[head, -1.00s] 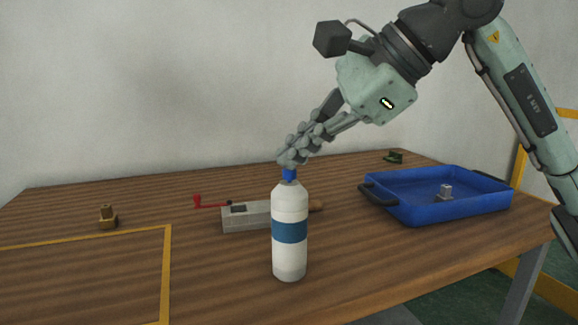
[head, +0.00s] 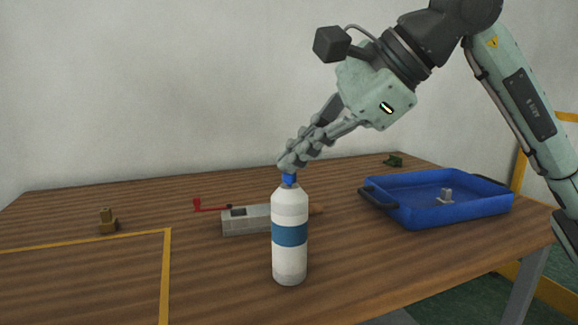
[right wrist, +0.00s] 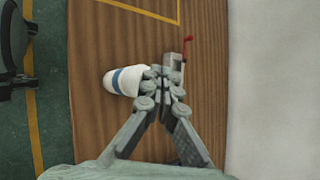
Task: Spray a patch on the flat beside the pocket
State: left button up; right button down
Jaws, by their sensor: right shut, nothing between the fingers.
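A white spray bottle (head: 289,260) with a blue band and a blue top stands upright on the wooden table in the head view. It also shows in the right wrist view (right wrist: 110,80), partly behind my fingers. A grey metal block (head: 245,221) with a dark pocket in its upper face and a red handle (head: 208,205) lies behind the bottle, which hides part of it. My right gripper (head: 287,165) is shut and empty, its fingertips at the bottle's blue top; I cannot tell whether they touch. My left gripper is not in view.
A blue tray (head: 440,212) with a small grey piece (head: 446,195) stands at the right. A brass piece (head: 108,221) stands at the left, near a yellow-marked area (head: 167,270). A green item (head: 394,161) lies at the back. The table's front left is clear.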

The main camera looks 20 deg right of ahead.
notch_tip(320, 180, up, 6)
jog(key=p, duration=0.4)
jog(key=shift+p, duration=0.4)
dwell(1.8)
